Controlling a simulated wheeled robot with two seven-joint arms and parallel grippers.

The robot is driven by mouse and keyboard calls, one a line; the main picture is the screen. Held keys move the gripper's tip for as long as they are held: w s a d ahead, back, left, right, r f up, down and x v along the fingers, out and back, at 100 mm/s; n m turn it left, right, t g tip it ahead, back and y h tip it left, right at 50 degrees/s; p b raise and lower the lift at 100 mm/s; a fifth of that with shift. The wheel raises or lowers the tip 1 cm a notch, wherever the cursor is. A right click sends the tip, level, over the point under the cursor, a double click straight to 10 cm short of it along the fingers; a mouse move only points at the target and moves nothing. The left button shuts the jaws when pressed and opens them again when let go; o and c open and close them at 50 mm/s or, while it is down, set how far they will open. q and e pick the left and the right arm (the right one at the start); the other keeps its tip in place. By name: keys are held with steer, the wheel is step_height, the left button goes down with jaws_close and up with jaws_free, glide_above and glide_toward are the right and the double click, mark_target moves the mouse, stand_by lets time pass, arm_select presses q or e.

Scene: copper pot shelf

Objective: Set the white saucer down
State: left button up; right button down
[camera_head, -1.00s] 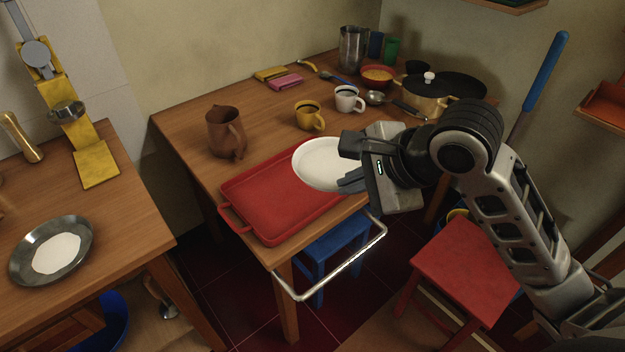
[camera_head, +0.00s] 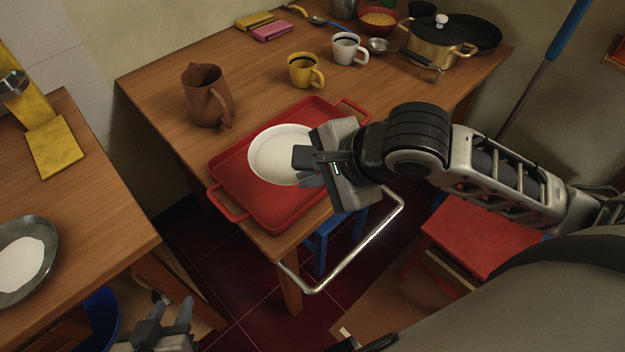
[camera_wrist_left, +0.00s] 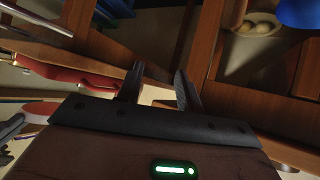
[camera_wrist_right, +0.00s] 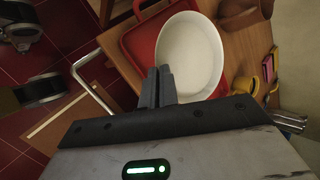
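The white saucer (camera_head: 276,156) is a round, shallow white dish over the right part of the red tray (camera_head: 248,208) on the wooden table. It looks nearly level; I cannot tell whether it touches the tray. My right gripper (camera_head: 306,165) is shut on the saucer's right rim. In the right wrist view the saucer (camera_wrist_right: 190,55) lies just beyond the close-set fingers (camera_wrist_right: 160,87), with the tray (camera_wrist_right: 141,38) under it. My left gripper (camera_head: 164,318) is open and empty, low in front of the left counter. Its fingers (camera_wrist_left: 160,88) are apart in the left wrist view.
A brown jug (camera_head: 205,97), a yellow mug (camera_head: 304,70) and a white mug (camera_head: 347,48) stand behind the tray. A metal rail (camera_head: 352,252) juts from the table's front. A red stool (camera_head: 478,255) stands at right. A grey pan (camera_head: 42,275) sits on the left counter.

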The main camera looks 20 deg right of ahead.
steer(key=w, duration=0.1)
steer(key=w+d+f, duration=0.2)
steer(key=w, duration=0.1)
steer(key=shift+w+d, duration=0.1)
steer(key=shift+d, duration=0.1)
steer(key=w+f, duration=0.1)
steer(key=w+d+f, duration=0.1)
steer(key=f, duration=0.1)
steer(key=w+f, duration=0.1)
steer(key=f, duration=0.1)
steer(key=shift+w+d+f+b, duration=0.15)
steer(key=shift+w+d+b, duration=0.2)
steer(key=shift+w+d+f, duration=0.15)
steer(key=shift+f, duration=0.1)
step_height(320, 180, down, 3)
steer(key=shift+f+b, duration=0.1)
steer(key=shift+b, duration=0.3)
steer(key=c, duration=2)
jaws_free()
steer(key=shift+o, duration=0.2)
